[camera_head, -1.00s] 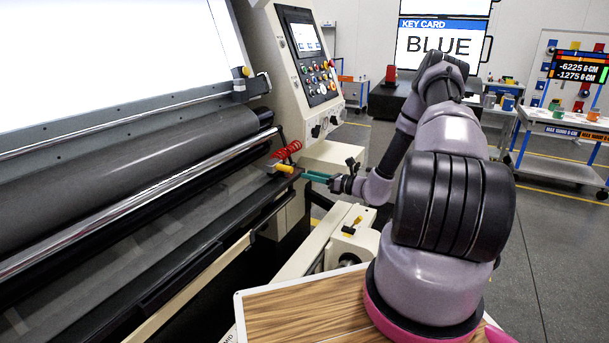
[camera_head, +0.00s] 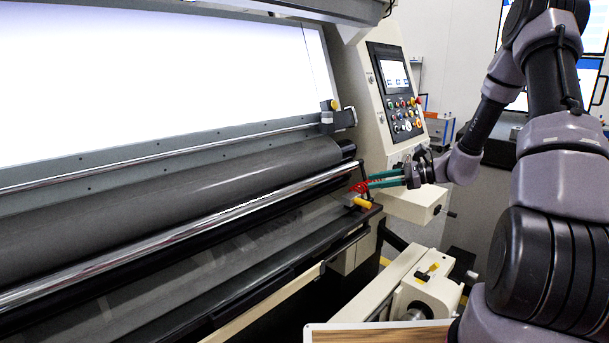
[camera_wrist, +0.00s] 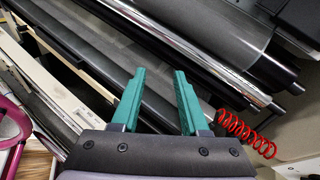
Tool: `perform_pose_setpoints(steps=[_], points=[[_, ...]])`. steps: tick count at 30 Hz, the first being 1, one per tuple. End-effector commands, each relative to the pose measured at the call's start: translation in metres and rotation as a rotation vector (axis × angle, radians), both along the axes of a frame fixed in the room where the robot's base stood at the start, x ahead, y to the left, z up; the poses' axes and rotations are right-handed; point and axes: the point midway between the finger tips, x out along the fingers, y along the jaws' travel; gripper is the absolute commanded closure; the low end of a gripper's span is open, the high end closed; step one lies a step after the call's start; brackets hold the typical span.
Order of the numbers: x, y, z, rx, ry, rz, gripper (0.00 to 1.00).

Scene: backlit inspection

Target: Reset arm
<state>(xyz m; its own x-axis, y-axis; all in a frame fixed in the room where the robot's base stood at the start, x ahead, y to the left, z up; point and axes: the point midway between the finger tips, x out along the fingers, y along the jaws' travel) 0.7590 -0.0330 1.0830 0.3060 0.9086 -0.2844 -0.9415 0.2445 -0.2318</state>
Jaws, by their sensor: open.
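My arm stretches in from the right side of the head view. My gripper (camera_head: 369,181) has teal fingers that are open and stand apart. They point left toward the machine's roller end, above a yellow handle (camera_head: 362,203) in the picture. A red coiled cord (camera_head: 360,187) shows just beside and partly behind the fingertips. In the wrist view my gripper (camera_wrist: 160,72) has nothing between its fingers, and the red coiled cord (camera_wrist: 245,133) lies to their right. I cannot tell whether the fingers touch the machine.
The inspection machine has a bright backlit panel (camera_head: 150,80), a dark roller (camera_head: 200,190) and a chrome bar (camera_head: 190,233). Its control console (camera_head: 397,90) stands behind my gripper. A cream mechanism (camera_head: 425,300) and a wood-topped surface (camera_head: 375,335) are low in front.

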Motion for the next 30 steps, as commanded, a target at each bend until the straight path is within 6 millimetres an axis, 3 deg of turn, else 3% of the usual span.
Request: perform_pose_setpoints(steps=[3, 13, 21, 30], points=[[-0.025, 0.014, 0.035, -0.135, -0.073, 0.115, 0.56], [-0.1, 0.031, 0.108, -0.507, -0.275, 0.372, 0.56], [-0.163, 0.026, 0.157, -0.809, -0.464, 0.52, 0.56], [-0.228, 0.007, 0.205, -1.132, -0.695, 0.611, 0.56]])
